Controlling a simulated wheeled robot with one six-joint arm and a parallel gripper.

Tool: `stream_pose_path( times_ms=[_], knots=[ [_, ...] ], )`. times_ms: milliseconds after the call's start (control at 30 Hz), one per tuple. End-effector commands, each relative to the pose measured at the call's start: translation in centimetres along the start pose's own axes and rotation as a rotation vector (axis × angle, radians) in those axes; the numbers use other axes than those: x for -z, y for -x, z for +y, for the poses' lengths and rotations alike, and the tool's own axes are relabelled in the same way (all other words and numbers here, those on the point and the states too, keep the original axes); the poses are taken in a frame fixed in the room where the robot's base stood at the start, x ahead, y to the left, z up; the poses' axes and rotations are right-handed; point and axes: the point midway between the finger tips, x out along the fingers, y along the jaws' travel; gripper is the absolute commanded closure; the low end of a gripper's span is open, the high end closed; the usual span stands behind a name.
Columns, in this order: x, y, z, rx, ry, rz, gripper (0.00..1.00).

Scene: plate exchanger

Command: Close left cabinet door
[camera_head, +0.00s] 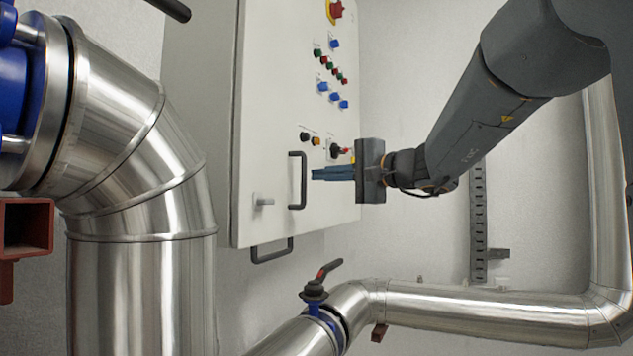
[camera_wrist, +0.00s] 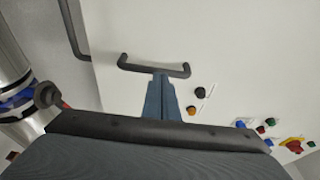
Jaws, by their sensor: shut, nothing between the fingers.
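The white cabinet door panel (camera_head: 285,90) faces my gripper and carries buttons, a black handle (camera_head: 298,180) and a small latch knob (camera_head: 264,202). My gripper (camera_head: 314,174) is shut and empty, its blue-grey fingers pointing at this handle from the right. In the wrist view the shut fingers (camera_wrist: 161,77) reach the bar of the handle (camera_wrist: 155,67); I cannot tell whether they touch it. A second black handle (camera_head: 272,252) shows below the panel's bottom edge, and at the upper left in the wrist view (camera_wrist: 72,28). How far the door stands open is unclear.
A large silver pipe elbow (camera_head: 130,130) stands close to the cabinet's left. A lower silver pipe (camera_head: 480,310) with a red-handled valve (camera_head: 318,284) runs below. A perforated rail (camera_head: 478,220) is on the wall at the right.

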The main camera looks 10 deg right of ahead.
Motion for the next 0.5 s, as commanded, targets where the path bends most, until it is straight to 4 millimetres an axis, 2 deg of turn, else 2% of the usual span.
stream_pose_path(
  times_ms=[33,300,500],
  knots=[
    [1.1,1.1,0.4,-0.002,-0.003,0.005,1.0],
    [-0.8,7.0,0.5,-0.004,-0.002,0.011,1.0],
    [-1.8,9.6,0.4,-0.005,-0.003,0.01,1.0]
  ],
)
